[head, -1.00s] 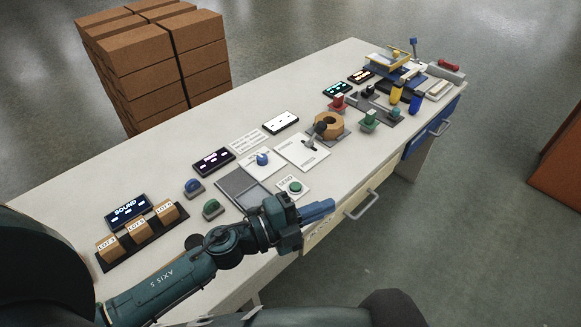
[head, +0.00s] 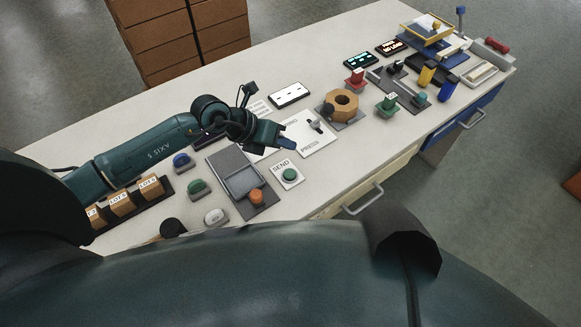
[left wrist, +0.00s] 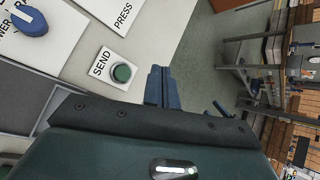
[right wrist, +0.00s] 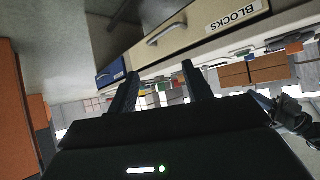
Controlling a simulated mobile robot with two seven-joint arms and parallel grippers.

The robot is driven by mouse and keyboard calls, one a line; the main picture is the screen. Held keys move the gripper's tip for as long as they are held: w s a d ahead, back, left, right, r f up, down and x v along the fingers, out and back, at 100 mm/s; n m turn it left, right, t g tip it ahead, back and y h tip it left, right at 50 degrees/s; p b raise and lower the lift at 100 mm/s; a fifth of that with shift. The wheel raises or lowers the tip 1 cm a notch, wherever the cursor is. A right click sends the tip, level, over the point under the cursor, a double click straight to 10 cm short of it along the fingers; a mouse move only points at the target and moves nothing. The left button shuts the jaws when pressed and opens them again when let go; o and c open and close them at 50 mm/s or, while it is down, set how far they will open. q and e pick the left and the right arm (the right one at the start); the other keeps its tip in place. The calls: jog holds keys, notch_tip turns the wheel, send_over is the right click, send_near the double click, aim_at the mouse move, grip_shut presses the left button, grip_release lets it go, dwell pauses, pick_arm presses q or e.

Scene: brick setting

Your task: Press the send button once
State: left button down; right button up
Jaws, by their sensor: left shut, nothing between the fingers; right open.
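The send button is a round green button (head: 290,174) on a white plate (head: 280,183) marked SEND, near the table's front edge. The green button also shows in the left wrist view (left wrist: 122,73), left of the fingers. My left gripper (head: 288,143) is shut and empty. It is above the table, just behind the send plate in the head view, and apart from the button. Its blue fingertips (left wrist: 160,82) show in the left wrist view.
A white PRESS lever panel (head: 318,137) lies behind the button. A grey tray (head: 238,170) with an orange knob (head: 256,197) lies left of it. A drawer handle (head: 363,200) juts out in front.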

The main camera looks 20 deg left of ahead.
jog(key=shift+s, duration=0.2)
pick_arm(q)
notch_tip(320, 180, down, 7)
jog(key=b, duration=0.6)
jog(key=shift+r, duration=0.2)
jog(key=shift+f, duration=0.35)
jog(key=shift+f+b, duration=0.55)
jog(key=shift+b, duration=0.1)
jog(key=shift+f, duration=0.2)
pick_arm(e)
jog(key=shift+w+a+f+t+y, duration=0.25)
jog(key=shift+w+a+f+y, duration=0.1)
jog(key=shift+a+f, duration=0.2)
jog(key=shift+w+a+f+t+y, duration=0.25)
jog(key=shift+a+f+y, duration=0.15)
jog(key=shift+a, duration=0.2)
jog(key=shift+d, duration=0.15)
jog(key=shift+f, duration=0.1)
